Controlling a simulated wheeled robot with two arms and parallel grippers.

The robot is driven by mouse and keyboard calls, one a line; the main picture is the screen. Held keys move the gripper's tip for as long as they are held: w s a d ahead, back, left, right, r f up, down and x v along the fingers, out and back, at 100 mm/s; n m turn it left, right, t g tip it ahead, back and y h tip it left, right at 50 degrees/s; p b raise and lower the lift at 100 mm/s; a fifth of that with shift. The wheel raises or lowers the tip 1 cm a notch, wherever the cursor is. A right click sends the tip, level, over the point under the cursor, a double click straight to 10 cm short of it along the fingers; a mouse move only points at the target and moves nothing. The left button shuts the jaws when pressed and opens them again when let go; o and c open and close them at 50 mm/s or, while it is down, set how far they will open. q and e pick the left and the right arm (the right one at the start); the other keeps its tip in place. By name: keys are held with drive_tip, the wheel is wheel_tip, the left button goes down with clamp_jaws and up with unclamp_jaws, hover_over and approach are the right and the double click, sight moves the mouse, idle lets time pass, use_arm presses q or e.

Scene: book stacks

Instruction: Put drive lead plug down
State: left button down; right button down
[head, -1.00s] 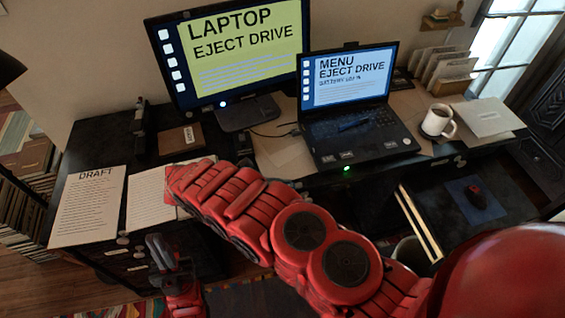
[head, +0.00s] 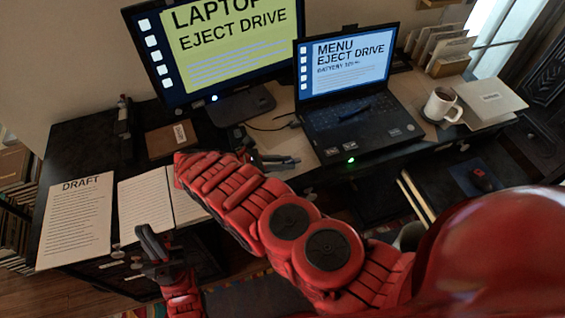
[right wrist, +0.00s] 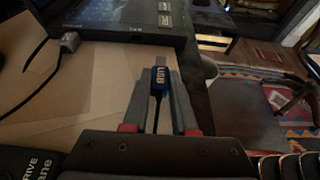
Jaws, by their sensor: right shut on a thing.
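The drive lead plug (right wrist: 159,82) is a small blue plug marked USB. In the right wrist view it sits between the two fingers of my right gripper (right wrist: 158,88), which is shut on it. Its dark cable runs back between the fingers. In the head view the right gripper (head: 288,162) is over the tan desk mat (head: 268,122), left of the laptop's front corner; the plug is too small to make out there. My left gripper (head: 153,246) is low in front of the desk's left part, and its jaw gap is unclear.
The laptop (head: 352,110) stands open, its screen reading EJECT DRIVE. A grey connector (right wrist: 69,41) on a dark cable is by its side. A black item partly lettered DRIVE (right wrist: 22,163) is near the gripper. A monitor (head: 225,45), open notebook (head: 147,208) and mug (head: 441,104) are around.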

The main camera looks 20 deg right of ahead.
drive_tip(key=shift+d+f+b, duration=0.25)
drive_tip(key=shift+b, duration=0.05)
drive_tip(key=shift+a+f+b, duration=0.15)
drive_tip(key=shift+f+b, duration=0.2)
drive_tip(key=shift+b, duration=0.05)
drive_tip(key=c, duration=0.7)
unclamp_jaws()
